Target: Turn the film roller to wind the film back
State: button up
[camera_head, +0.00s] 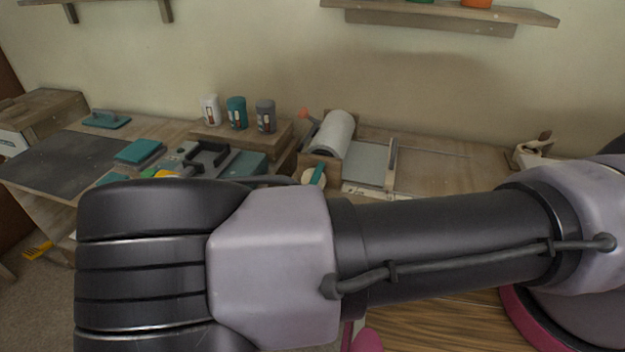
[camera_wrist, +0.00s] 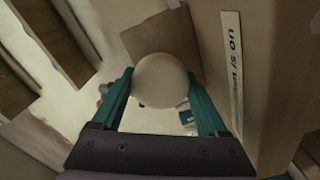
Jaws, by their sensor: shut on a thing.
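The film roller (camera_head: 333,133) is a pale roll lying in a wooden holder on the bench, right of centre in the head view. A round cream knob (camera_head: 311,178) is at the near end of the holder; in the wrist view it is a disc (camera_wrist: 160,80) in front of a square wooden plate (camera_wrist: 158,42). My gripper (camera_wrist: 160,84) has its teal fingers on both sides of the knob and is shut on it. In the head view one teal finger of my gripper (camera_head: 318,174) shows at the knob; my arm hides the rest.
A flat grey bed (camera_head: 368,163) and a label strip (camera_head: 366,191) are right of the roller. An orange handle (camera_head: 305,115) sticks up at its left. Three canisters (camera_head: 237,113) stand on a wooden block to the left. A shelf (camera_head: 440,12) hangs above.

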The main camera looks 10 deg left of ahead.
jog(key=shift+m, duration=0.3)
dwell(0.4)
jog(key=o, duration=1.3)
jog(key=shift+c, duration=0.2)
jog(key=shift+s, duration=0.1)
jog(key=s, duration=1)
jog(key=shift+s+a, duration=0.35)
jog(key=shift+a, duration=0.05)
